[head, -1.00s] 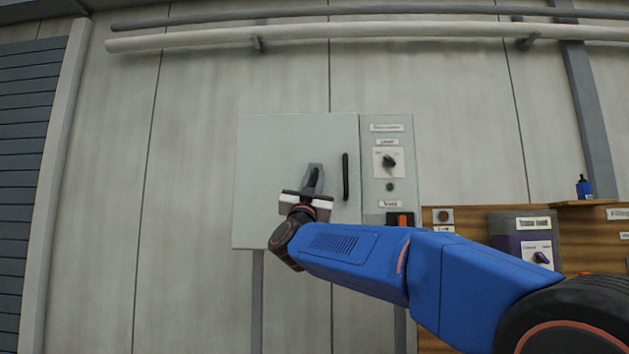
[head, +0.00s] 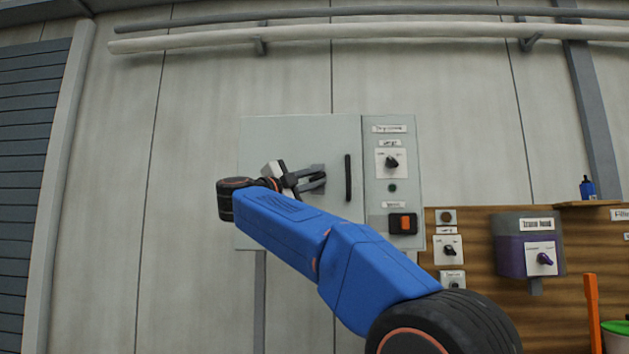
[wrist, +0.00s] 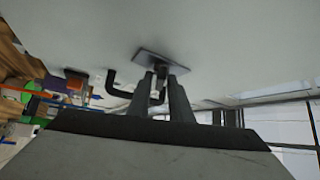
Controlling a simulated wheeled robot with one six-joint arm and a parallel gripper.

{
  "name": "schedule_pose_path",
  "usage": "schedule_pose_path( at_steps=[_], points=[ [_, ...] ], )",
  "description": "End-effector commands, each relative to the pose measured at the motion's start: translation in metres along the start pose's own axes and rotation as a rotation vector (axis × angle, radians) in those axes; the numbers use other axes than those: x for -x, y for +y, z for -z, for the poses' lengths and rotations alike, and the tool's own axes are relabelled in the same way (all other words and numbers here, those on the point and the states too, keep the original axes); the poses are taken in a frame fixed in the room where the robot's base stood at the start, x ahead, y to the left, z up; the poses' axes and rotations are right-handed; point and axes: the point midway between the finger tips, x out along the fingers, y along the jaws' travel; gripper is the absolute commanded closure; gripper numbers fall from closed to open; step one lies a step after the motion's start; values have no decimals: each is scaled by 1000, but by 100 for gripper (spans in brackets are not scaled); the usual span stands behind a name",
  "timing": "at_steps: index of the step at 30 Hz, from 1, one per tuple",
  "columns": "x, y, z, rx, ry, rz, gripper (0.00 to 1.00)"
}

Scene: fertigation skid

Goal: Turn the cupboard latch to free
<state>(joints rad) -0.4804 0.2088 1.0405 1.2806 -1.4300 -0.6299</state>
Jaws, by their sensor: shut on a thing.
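The cupboard (head: 262,135) is a pale grey-green cabinet on the wall, its door closed. The latch's square grey plate (head: 319,168) is on the door, left of the black bar handle (head: 348,178). My gripper (head: 318,179) reaches it from the left, fingers pointing right across the plate. In the wrist view my gripper (wrist: 160,86) is shut on the latch, directly in front of the plate (wrist: 160,61). The fingers hide most of the latch, so its exact angle cannot be told. The bar handle (wrist: 122,88) shows just left of the fingers.
A control panel with a black knob (head: 392,162) and an orange switch (head: 405,223) adjoins the door on the right. A wooden board with a purple-grey box (head: 508,252) is further right. Pipes (head: 400,31) run along the wall above. The wall left of the cupboard is clear.

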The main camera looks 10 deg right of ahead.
Motion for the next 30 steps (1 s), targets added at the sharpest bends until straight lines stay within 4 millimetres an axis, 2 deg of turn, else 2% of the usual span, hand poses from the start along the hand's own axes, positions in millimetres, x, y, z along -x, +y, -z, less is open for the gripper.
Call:
schedule_pose_path(
  at_steps=[15,30],
  points=[
    [-1,-3,0,-264,1,-264,100],
    [-1,-3,0,-333,2,-338,100]
  ],
)
